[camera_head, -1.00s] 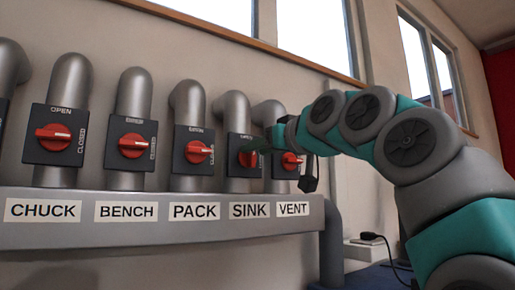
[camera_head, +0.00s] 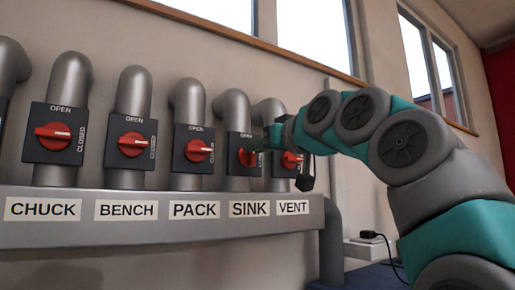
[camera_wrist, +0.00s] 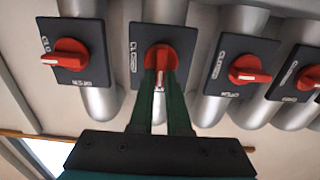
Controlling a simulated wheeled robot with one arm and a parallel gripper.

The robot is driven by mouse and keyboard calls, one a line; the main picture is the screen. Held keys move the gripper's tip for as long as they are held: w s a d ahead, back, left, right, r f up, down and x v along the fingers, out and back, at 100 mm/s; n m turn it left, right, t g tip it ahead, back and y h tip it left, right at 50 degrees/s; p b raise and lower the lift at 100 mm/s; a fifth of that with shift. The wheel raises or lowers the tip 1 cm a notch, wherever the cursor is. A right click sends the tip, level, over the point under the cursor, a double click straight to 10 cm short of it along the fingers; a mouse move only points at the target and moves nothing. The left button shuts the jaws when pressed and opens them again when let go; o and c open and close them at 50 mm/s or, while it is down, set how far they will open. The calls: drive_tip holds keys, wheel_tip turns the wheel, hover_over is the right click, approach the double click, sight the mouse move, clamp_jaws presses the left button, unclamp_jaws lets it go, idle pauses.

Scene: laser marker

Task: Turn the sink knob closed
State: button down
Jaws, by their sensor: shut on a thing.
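The sink knob (camera_head: 246,157) is a red handle on a dark square plate (camera_head: 233,143) above the SINK label (camera_head: 250,209). In the wrist view the picture is turned over, and the sink knob (camera_wrist: 160,56) stands upright on its plate. Its white pointer mark faces the OPEN side, while CLOSED is printed to the side. My gripper (camera_wrist: 160,78) is shut on the knob, its two dark green fingers on either side of the handle. In the head view my gripper (camera_head: 258,149) reaches in from the right and partly covers the knob.
The vent knob (camera_head: 290,160) is close beside my wrist. The pack knob (camera_head: 198,151), bench knob (camera_head: 133,145) and chuck knob (camera_head: 53,136) are to the left, their handles lying sideways. A grey labelled duct (camera_head: 150,236) runs below. Grey pipes rise behind the plates.

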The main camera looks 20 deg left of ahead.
drive_tip(key=shift+m+p, duration=0.3)
drive_tip(key=shift+m, duration=0.1)
drive_tip(key=shift+w+d+f+m+p, duration=0.1)
drive_tip(key=shift+w+f+m+p, duration=0.1)
drive_tip(key=shift+m+p, duration=2.35)
drive_tip(key=shift+w+d+f+m+p, duration=0.1)
drive_tip(key=shift+d+f+m+p, duration=0.1)
drive_tip(key=shift+m+p, duration=2.35)
drive_tip(key=shift+w+d+f+m+p, duration=0.15)
drive_tip(key=shift+m+p, duration=1.4)
drive_tip(key=shift+m, duration=1.95)
drive_tip(key=shift+a+f, duration=0.1)
drive_tip(key=c, duration=0.9)
unclamp_jaws()
